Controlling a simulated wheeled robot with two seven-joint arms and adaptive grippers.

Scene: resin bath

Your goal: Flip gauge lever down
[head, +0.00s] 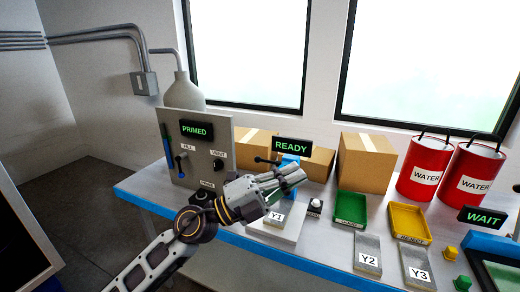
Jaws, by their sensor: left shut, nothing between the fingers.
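My left gripper (296,176) reaches in over the table, its fingers closed together and empty. It is just in front of and below a blue gauge stand (290,160) with a dark sign (292,146) reading READY in green. A black lever (264,160) with a round knob sticks out to the left of the blue stand, roughly level. The fingers appear apart from the lever, to its lower right. The lower part of the stand is hidden behind my gripper. My right gripper is not in view.
A grey panel (205,130) marked PRIMED stands left. Cardboard boxes (366,165) and red WATER drums (425,165) stand behind. A plate (276,228) marked Y1, a green tray (337,206) and a yellow tray (393,219) lie in front. A WAIT sign (483,217) is at right.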

